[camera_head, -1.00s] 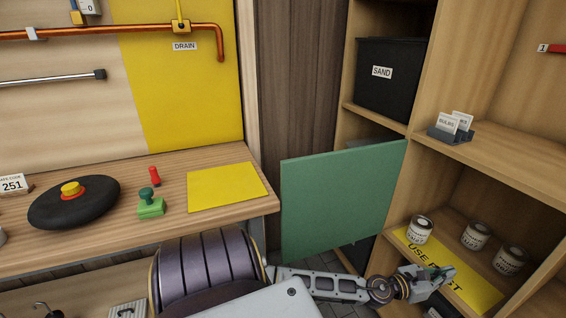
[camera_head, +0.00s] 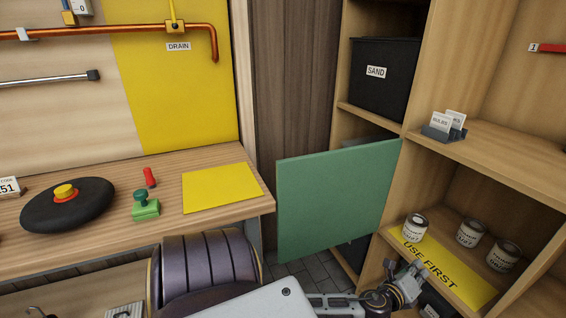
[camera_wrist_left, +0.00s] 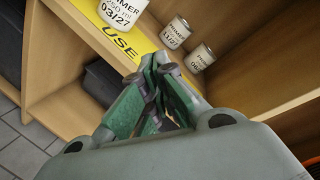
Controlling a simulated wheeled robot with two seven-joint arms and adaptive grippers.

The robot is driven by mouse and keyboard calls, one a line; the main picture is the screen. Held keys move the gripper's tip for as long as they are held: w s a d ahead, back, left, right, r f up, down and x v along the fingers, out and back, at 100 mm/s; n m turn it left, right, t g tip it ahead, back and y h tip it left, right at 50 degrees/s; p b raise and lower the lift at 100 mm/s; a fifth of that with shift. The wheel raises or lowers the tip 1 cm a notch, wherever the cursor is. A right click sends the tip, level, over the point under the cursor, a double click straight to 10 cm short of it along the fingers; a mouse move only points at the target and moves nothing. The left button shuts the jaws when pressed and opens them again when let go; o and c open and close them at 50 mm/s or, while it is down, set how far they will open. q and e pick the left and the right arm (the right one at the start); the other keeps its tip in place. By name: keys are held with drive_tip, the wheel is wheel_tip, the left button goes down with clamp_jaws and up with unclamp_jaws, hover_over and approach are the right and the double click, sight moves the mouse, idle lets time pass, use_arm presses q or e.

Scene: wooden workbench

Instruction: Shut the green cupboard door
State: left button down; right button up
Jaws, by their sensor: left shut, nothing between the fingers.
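The green cupboard door (camera_head: 335,200) stands open in the head view. Its right edge meets the shelf unit's upright, and its free edge reaches left toward the workbench. My left gripper (camera_head: 412,274) is right of and below the door, in front of the shelf with the paint tins, apart from the door. In the left wrist view its fingers (camera_wrist_left: 156,68) are shut and empty, close to the yellow shelf strip. The door does not show in that view. My right gripper is not in view.
The wooden workbench (camera_head: 230,218) is on the left. Paint tins, one of them (camera_head: 415,227), stand on the shelf by the yellow "USE FIRST" strip (camera_head: 455,284). A black sand bin (camera_head: 385,95) sits above the door. Grey floor (camera_head: 310,270) shows below the door.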

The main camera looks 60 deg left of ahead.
use_arm(q)
drive_tip(key=s+d+f+n+g+h, duration=0.1)
drive_tip(key=s+d+f+n+g, duration=0.2)
drive_tip(key=s+n, duration=0.45)
drive_tip(key=s+f+n+g+h, duration=0.1)
drive_tip(key=s+f+n+g, duration=0.1)
drive_tip(key=s+n+g, duration=0.55)
drive_tip(key=s+d+f+n+g+h, duration=0.1)
drive_tip(key=s+d+f+n+g, duration=0.3)
drive_tip(key=s, duration=0.6)
drive_tip(key=d+f+n+t+h, duration=0.1)
drive_tip(key=d+f+t+h, duration=0.2)
drive_tip(key=d+f, duration=0.4)
drive_tip(key=shift+d+f+n+t+h, duration=0.35)
drive_tip(key=shift+f+t, duration=0.4)
drive_tip(key=shift+f, duration=0.65)
